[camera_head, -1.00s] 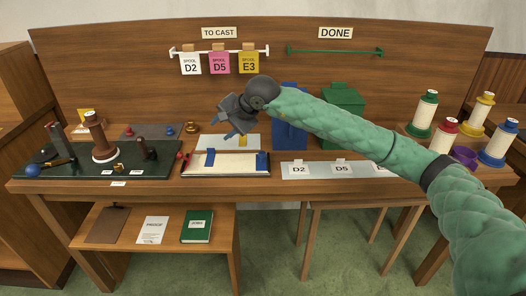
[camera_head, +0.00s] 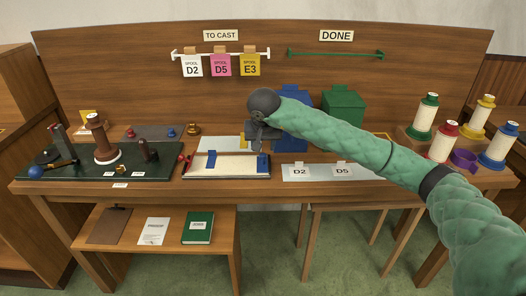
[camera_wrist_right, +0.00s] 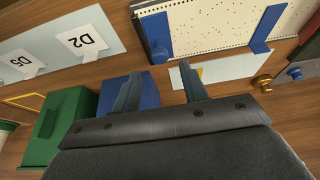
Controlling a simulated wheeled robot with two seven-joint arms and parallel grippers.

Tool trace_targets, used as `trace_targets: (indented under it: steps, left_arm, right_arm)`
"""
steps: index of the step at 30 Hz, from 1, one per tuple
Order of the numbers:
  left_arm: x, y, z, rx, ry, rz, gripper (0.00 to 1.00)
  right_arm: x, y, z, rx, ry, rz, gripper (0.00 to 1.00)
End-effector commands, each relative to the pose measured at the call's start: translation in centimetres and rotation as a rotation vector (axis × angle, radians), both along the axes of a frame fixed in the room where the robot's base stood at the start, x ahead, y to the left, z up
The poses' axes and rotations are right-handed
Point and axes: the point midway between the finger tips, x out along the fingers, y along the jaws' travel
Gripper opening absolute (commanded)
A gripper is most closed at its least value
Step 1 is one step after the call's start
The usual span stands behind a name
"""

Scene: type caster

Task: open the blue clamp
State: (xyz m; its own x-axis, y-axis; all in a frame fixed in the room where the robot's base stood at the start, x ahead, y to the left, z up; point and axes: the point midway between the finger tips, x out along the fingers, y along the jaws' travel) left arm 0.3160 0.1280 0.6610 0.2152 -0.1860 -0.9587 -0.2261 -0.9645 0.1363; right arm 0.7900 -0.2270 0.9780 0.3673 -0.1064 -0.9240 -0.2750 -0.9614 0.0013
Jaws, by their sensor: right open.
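A shallow tray holding a cream perforated sheet (camera_head: 232,168) lies on the bench. A blue block (camera_head: 263,161), which looks like the blue clamp, sits at the tray's right end. A blue strip (camera_head: 210,160) crosses the sheet's left part. In the right wrist view, turned over, the block (camera_wrist_right: 156,38) is at left and the strip (camera_wrist_right: 265,28) at right. My right gripper (camera_head: 257,144) hangs just above and behind the block. In the wrist view its fingers (camera_wrist_right: 163,82) are apart and empty, and do not touch the block. My left gripper is out of view.
Blue (camera_head: 294,104) and green (camera_head: 343,106) boxes stand behind the arm. Cards D2 (camera_head: 299,171) and D5 (camera_head: 342,170) lie right of the tray. A dark board (camera_head: 75,170) with a spool is at left. Several wound spools stand far right.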

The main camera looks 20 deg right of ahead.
Motion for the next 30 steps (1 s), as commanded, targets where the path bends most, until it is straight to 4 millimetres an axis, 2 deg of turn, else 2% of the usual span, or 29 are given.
trace_targets:
  steps: [9,21,22,28,30]
  left_arm:
    - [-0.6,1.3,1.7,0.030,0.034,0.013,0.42]
    - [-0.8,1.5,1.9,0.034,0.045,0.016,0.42]
    - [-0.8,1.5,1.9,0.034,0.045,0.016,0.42]
    - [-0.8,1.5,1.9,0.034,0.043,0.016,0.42]
    - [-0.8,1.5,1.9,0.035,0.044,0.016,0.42]
  right_arm:
    - [1.4,-0.4,-3.6,0.002,0.000,-0.001,0.44]
    - [1.8,-0.5,-4.4,0.002,0.000,-0.001,0.44]
    - [1.8,-0.5,-4.4,0.002,0.000,-0.001,0.42]
    - [1.8,-0.5,-4.3,0.002,0.000,-0.001,0.02]
    - [1.8,-0.5,-4.3,0.002,0.000,-0.001,0.00]
